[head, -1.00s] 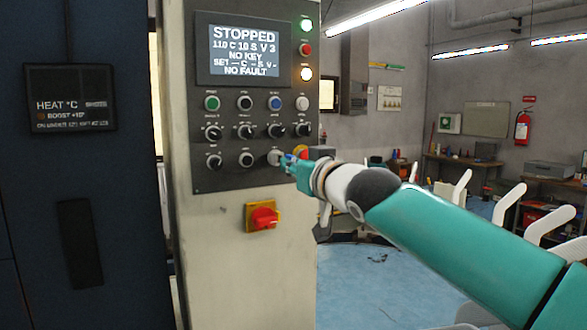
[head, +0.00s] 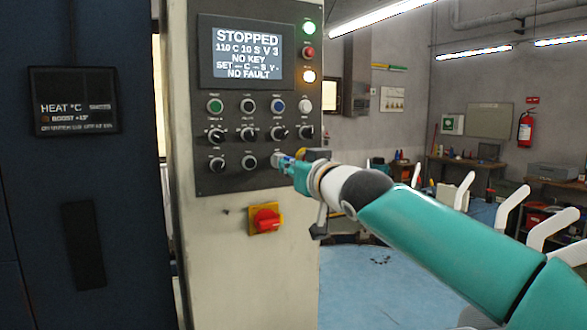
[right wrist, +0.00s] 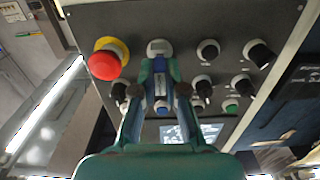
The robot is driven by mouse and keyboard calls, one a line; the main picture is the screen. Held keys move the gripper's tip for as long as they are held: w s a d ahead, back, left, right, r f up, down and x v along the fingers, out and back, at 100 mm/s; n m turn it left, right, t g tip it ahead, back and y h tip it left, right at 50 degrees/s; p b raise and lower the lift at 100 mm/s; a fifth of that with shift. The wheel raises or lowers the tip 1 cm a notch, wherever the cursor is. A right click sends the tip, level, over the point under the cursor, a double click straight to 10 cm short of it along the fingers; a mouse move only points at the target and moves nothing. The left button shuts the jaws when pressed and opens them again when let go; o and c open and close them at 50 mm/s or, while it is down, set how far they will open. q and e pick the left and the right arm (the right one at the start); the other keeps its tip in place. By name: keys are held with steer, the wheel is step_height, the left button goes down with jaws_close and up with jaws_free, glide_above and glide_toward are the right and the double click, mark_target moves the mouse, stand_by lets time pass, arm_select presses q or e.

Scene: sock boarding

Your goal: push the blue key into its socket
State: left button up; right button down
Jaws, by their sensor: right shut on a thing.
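My right gripper (head: 284,163) is at the lower right of the control panel, with its fingertips close to the panel face. In the right wrist view my right gripper (right wrist: 159,72) is shut on the blue key (right wrist: 161,88), which lies between the two fingers and points at the panel. The pale round socket (right wrist: 159,47) is straight ahead of the key's tip. The fingers partly hide the key, and I cannot tell whether its tip is inside the socket. The panel's screen (head: 247,51) reads STOPPED and NO KEY. My left gripper is not in view.
A red emergency stop on a yellow collar (right wrist: 105,61) sits close beside the socket. Several knobs (head: 248,134) and buttons fill the panel. A red and yellow switch (head: 265,218) is below it. A dark blue machine (head: 75,200) stands at the left.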

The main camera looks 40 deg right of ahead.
steer(key=shift+w+d, duration=0.25)
steer(key=shift+w, duration=0.45)
steer(key=c, duration=1.1)
jaws_free()
steer(key=shift+c, duration=0.2)
steer(key=v, duration=1.2)
